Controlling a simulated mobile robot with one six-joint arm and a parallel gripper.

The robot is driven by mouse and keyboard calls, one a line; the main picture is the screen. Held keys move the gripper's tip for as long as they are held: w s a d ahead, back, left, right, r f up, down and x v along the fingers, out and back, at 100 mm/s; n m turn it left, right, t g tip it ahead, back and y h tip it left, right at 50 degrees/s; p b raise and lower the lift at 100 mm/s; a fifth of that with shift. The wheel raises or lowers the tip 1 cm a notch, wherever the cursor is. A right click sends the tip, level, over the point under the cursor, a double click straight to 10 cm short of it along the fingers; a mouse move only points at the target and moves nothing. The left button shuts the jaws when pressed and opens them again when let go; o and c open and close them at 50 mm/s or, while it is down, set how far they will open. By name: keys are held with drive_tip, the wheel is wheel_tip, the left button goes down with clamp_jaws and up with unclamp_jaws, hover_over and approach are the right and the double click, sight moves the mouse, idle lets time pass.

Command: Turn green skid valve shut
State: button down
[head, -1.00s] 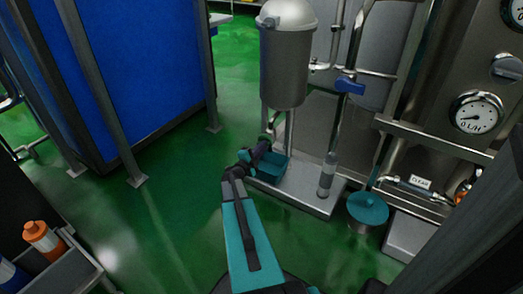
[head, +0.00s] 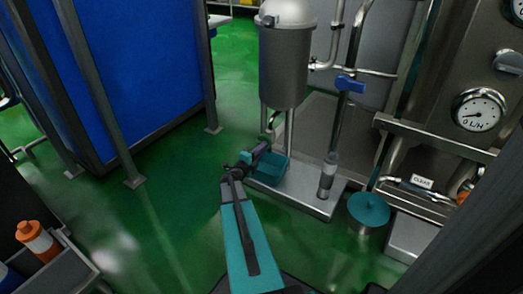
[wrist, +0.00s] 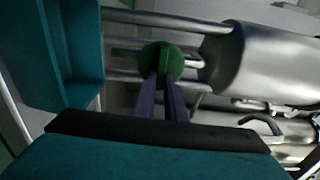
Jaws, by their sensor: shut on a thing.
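The green skid valve (wrist: 162,58) shows in the wrist view as a round green knob with a raised bar across it, on pipework beside a steel vessel. My gripper (wrist: 163,80) is shut on the green valve, with its two dark fingers on either side of the bar. In the head view my gripper (head: 266,143) reaches low to the pipe under the grey filter vessel (head: 284,65). There the valve is mostly hidden by my gripper and is too small to read its angle.
A teal tray (head: 272,172) sits on the skid base (head: 310,203) just below my gripper; its wall fills the left of the wrist view (wrist: 85,60). A blue-handled valve (head: 349,84) is on the upright pipe. Green floor (head: 170,190) is clear to the left.

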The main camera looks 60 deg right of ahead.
drive_tip(key=c, duration=1.8)
unclamp_jaws()
drive_tip(key=a+p, duration=0.4)
drive_tip(key=a, duration=0.9)
drive_tip(key=shift+a, duration=0.4)
drive_tip(key=shift+p, duration=0.3)
